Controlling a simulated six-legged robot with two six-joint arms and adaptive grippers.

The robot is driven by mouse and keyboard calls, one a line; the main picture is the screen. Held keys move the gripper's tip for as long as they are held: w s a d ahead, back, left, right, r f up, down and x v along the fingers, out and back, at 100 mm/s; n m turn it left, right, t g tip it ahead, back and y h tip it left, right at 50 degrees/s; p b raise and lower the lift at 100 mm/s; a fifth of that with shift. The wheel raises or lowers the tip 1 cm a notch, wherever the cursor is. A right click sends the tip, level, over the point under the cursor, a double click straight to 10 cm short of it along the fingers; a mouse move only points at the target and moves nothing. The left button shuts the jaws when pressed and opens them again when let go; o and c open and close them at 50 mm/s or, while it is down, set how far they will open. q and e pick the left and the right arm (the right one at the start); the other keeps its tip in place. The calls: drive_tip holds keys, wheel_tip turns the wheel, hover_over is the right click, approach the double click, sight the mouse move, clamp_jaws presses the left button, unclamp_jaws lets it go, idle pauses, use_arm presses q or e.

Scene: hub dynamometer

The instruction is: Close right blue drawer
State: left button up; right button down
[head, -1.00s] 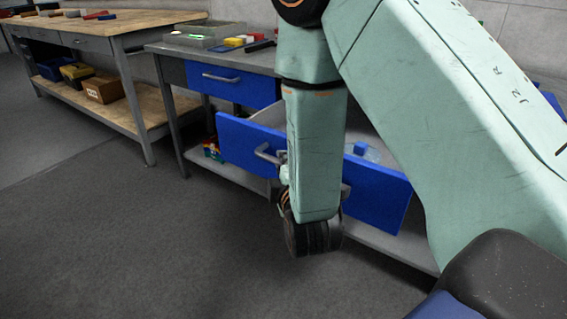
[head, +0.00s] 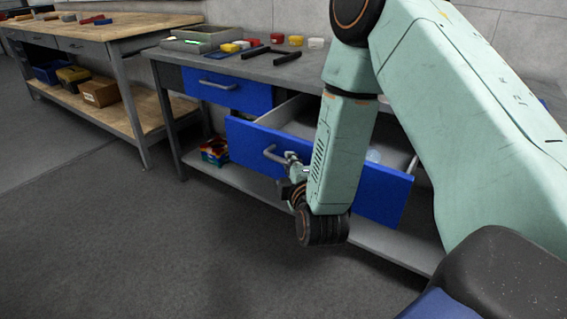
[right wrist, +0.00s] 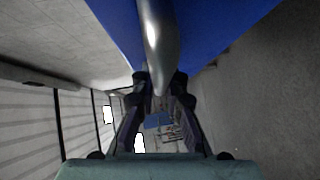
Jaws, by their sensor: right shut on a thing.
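The right blue drawer (head: 378,193) is pulled out from the grey bench, and its pale inside shows behind the front. Its grey bar handle (head: 270,153) is partly hidden by my gripper and wrist. My right gripper (head: 293,168) is at this handle, in front of the drawer. In the right wrist view the handle (right wrist: 157,45) runs down between the two dark fingers (right wrist: 159,88), which are shut on it, with the blue drawer front (right wrist: 220,30) behind. My right forearm hides part of the drawer front. My left gripper is not in view.
A second blue drawer (head: 228,91) at the left is shut. The grey bench top (head: 262,66) holds a tray (head: 196,40), coloured blocks and black tools. A wooden workbench (head: 105,30) stands at the left. The floor (head: 130,240) in front is clear.

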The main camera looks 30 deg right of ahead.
drive_tip(key=w+d+p, duration=0.2)
drive_tip(key=w+d, duration=0.1)
drive_tip(key=d, duration=0.5)
drive_tip(key=w+d+p, duration=0.3)
drive_tip(key=d, duration=0.5)
drive_tip(key=w+d+p, duration=0.2)
drive_tip(key=w+d, duration=0.2)
drive_tip(key=d, duration=0.4)
drive_tip(key=shift+d+p, duration=0.15)
drive_tip(key=shift+p, duration=0.15)
drive_tip(key=shift+w+d, duration=0.35)
drive_tip(key=shift+d, duration=0.5)
drive_tip(key=shift+r, duration=0.15)
drive_tip(key=shift+d+r, duration=0.1)
drive_tip(key=c, duration=1.8)
unclamp_jaws()
drive_tip(key=o, duration=0.3)
drive_tip(key=shift+w+d+f, duration=0.1)
drive_tip(key=shift+w+f, duration=0.05)
drive_tip(key=shift+f, duration=0.1)
drive_tip(key=shift+o, duration=0.7)
drive_tip(key=shift+r, duration=0.1)
